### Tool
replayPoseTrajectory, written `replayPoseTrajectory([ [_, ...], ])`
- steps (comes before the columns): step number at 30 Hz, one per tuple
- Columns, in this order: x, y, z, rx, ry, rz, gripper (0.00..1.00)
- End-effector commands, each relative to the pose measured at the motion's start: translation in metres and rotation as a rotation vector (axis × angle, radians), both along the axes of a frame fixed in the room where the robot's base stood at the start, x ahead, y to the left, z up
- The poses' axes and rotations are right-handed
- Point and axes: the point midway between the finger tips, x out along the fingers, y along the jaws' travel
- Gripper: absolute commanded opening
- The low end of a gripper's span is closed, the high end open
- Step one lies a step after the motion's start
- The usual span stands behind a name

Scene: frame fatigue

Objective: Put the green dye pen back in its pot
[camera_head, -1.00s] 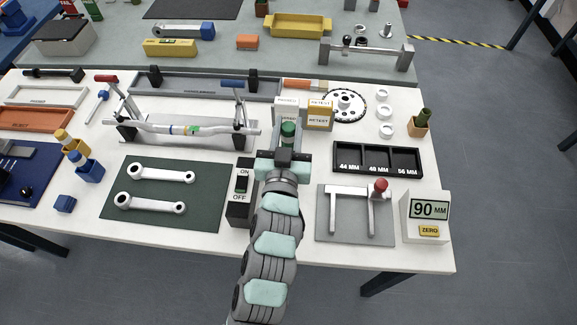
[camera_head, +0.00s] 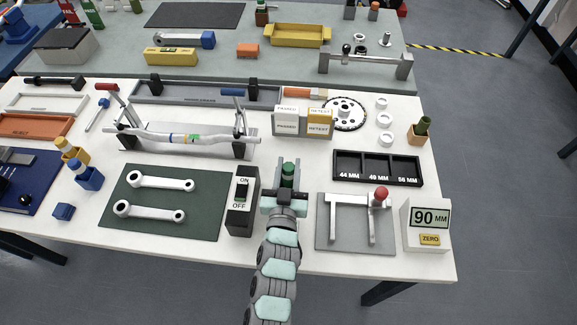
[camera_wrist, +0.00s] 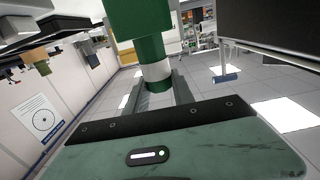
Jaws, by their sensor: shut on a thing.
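My gripper (camera_head: 287,188) is shut on the green dye pen (camera_head: 288,170), holding it at the table's front, between the ON/OFF box and the grey plate. In the wrist view the pen (camera_wrist: 155,60) stands between the fingers, with a green upper part, a white band and green below.
The ON/OFF box (camera_head: 242,205) stands just left of my gripper. The grey plate (camera_head: 352,236) with a metal gauge is at its right. A black three-part tray (camera_head: 377,168) and a white-and-yellow box pair (camera_head: 303,121) lie beyond. White tabletop (camera_head: 290,150) between them is clear.

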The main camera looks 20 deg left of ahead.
Motion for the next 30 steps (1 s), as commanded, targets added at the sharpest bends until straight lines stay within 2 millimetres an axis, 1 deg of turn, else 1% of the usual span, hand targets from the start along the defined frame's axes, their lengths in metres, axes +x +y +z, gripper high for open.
replayPoseTrajectory([
  [7,0.000,0.000,-0.005,-0.001,0.000,0.000,0.00],
  [8,0.000,0.000,-0.004,-0.001,0.000,0.000,0.32],
  [15,0.000,0.000,-0.004,-0.001,0.000,0.000,0.51],
  [25,-0.001,0.000,-0.005,0.000,0.000,-0.001,0.51],
  [28,-0.010,-0.003,-0.005,-0.002,0.002,0.000,0.51],
  [30,-0.020,-0.006,-0.006,-0.002,0.003,0.000,0.51],
])
